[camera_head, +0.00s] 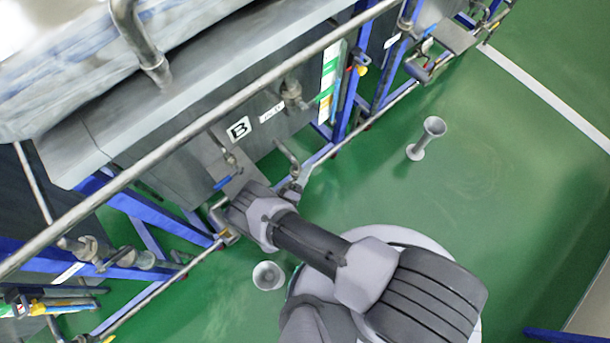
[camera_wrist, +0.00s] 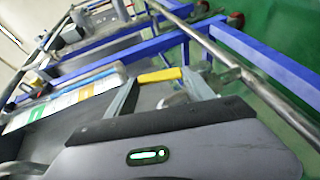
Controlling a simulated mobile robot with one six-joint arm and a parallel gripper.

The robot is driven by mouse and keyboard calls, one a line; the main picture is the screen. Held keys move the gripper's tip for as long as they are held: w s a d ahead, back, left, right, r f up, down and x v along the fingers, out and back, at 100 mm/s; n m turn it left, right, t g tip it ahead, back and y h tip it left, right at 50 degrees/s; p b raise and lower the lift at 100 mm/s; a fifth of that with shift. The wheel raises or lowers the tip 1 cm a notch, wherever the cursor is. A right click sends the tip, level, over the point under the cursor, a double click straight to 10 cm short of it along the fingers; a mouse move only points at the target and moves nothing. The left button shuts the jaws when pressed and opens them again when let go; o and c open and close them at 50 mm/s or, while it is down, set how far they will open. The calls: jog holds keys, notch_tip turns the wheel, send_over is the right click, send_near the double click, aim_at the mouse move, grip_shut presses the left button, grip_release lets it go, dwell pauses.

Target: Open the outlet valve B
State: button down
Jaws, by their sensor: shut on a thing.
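The grey tank (camera_head: 190,165) marked B (camera_head: 238,129) stands left of my gripper in the head view. My gripper (camera_head: 236,208) is low beside the tank's underside pipework. In the wrist view, a yellow handle (camera_wrist: 160,75) lies between the two fingertips of my gripper (camera_wrist: 160,79), and the gripper appears shut on it. The head view does not show this handle, as my gripper and arm cover that spot. The exact lever angle is unclear.
A long steel rail (camera_head: 190,137) runs diagonally above my gripper. Blue frame legs (camera_head: 148,212) and a low pipe (camera_head: 160,288) are close by. Grey floor stands (camera_head: 432,128) (camera_head: 268,276) are near my base.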

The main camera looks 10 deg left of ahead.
jog(key=shift+c, duration=1.8)
grip_release()
jog(key=p+v, duration=0.2)
jog(key=v, duration=1.5)
jog(key=shift+s+r+p, duration=0.15)
jog(key=shift+s+p, duration=0.05)
jog(key=shift+p, duration=0.15)
